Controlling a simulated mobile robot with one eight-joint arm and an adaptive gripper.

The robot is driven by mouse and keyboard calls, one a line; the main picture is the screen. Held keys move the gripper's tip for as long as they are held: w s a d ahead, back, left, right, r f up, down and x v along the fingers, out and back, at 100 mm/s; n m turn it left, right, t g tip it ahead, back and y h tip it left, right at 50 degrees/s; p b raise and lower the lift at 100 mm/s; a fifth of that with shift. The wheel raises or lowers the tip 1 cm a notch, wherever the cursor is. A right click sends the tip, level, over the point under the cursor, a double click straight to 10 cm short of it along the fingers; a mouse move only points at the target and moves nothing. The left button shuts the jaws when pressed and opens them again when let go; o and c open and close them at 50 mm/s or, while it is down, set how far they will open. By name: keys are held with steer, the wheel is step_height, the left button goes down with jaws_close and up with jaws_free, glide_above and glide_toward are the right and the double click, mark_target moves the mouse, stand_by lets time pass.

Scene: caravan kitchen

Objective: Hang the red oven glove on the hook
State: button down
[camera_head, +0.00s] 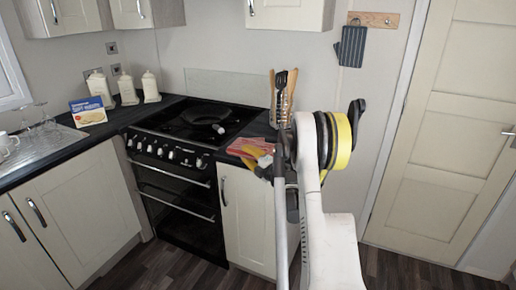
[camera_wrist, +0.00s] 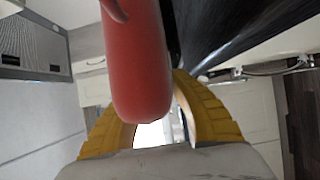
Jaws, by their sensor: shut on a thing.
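The red oven glove (camera_head: 240,146) is at the right end of the dark worktop, beside the cooker. In the wrist view the glove (camera_wrist: 138,65) is a smooth, rounded red shape between the yellow fingers. My gripper (camera_head: 254,158) is shut on the glove at the worktop edge; its fingers also flank the glove in the wrist view (camera_wrist: 152,115). My arm hides part of this area. A wooden hook rail (camera_head: 374,19) is on the wall at upper right. A dark, striped item (camera_head: 352,46) hangs at its left end.
A utensil holder (camera_head: 283,97) stands at the back of the worktop, close to my arm. The black cooker (camera_head: 180,150) is to the left, with a pan (camera_head: 205,118) on its hob. A door (camera_head: 450,130) is at right.

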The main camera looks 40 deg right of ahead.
steer(key=f, duration=0.1)
steer(key=f+b, duration=0.2)
steer(key=f, duration=0.1)
steer(key=shift+a, duration=0.35)
steer(key=shift+f, duration=0.2)
steer(key=c, duration=1.3)
jaws_free()
steer(key=shift+r, duration=0.15)
